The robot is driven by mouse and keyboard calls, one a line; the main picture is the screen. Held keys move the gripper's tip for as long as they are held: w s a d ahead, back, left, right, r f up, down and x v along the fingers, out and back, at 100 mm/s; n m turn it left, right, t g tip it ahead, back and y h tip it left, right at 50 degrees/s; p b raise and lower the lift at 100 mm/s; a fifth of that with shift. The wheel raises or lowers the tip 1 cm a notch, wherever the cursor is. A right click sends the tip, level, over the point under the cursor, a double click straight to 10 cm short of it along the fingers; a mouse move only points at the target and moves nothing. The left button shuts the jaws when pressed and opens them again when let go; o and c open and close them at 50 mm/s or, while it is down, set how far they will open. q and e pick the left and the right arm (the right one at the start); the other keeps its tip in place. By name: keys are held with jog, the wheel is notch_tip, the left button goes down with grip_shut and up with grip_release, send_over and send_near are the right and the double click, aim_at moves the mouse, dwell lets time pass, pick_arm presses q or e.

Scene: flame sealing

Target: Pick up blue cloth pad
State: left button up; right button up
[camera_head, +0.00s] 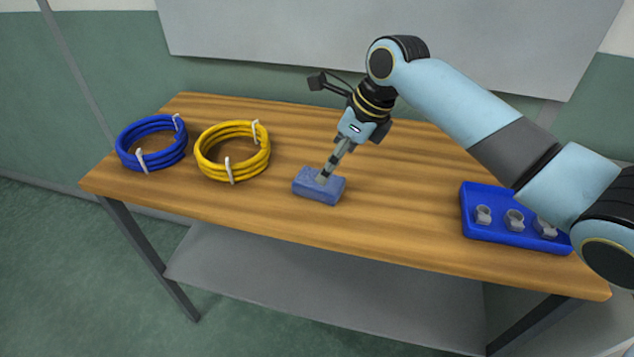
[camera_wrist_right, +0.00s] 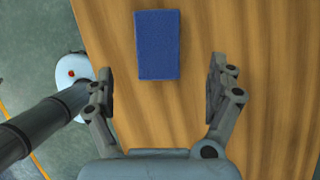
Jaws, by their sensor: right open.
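The blue cloth pad (camera_head: 326,191) is a small rectangular block lying flat near the middle of the wooden table. My right gripper (camera_head: 322,178) points down over it, with its fingertips overlapping the pad's top in the head view. In the right wrist view the pad (camera_wrist_right: 157,45) lies ahead, between the lines of the two spread fingers, with table showing on both sides. The right gripper (camera_wrist_right: 160,85) is open and empty. I cannot tell the exact height of its tips above the pad. My left gripper is not in view.
A blue cable coil (camera_head: 127,157) and a yellow cable coil (camera_head: 203,163) lie left on the wooden table (camera_head: 400,225). A blue tray (camera_head: 480,238) with grey fittings stands at the right, partly behind my arm. The table around the pad is clear.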

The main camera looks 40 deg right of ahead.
jog(key=x, duration=0.6)
jog(key=shift+w+a+f, duration=0.1)
jog(key=shift+w+a, duration=0.05)
jog(key=shift+a, duration=0.1)
jog(key=shift+f, duration=0.2)
jog(key=shift+f+p, duration=0.25)
jog(key=shift+p, duration=0.05)
dwell(0.5)
jog(key=c, duration=1.2)
jog(key=shift+r+b, duration=0.15)
jog(key=shift+b, duration=0.5)
jog(key=r, duration=0.4)
jog(key=shift+d+r+p, duration=0.25)
jog(key=shift+r+p, duration=0.1)
jog(key=shift+r, duration=0.05)
jog(key=s+d+r, duration=0.2)
jog(key=d, duration=0.1)
jog(key=s+d+r, duration=0.2)
jog(key=d, duration=0.1)
jog(key=s+d+r, duration=0.2)
jog(key=s, duration=0.1)
jog(key=shift+d+r+p, duration=0.25)
jog(key=shift+d+p, duration=0.05)
jog(key=shift+d, duration=0.1)
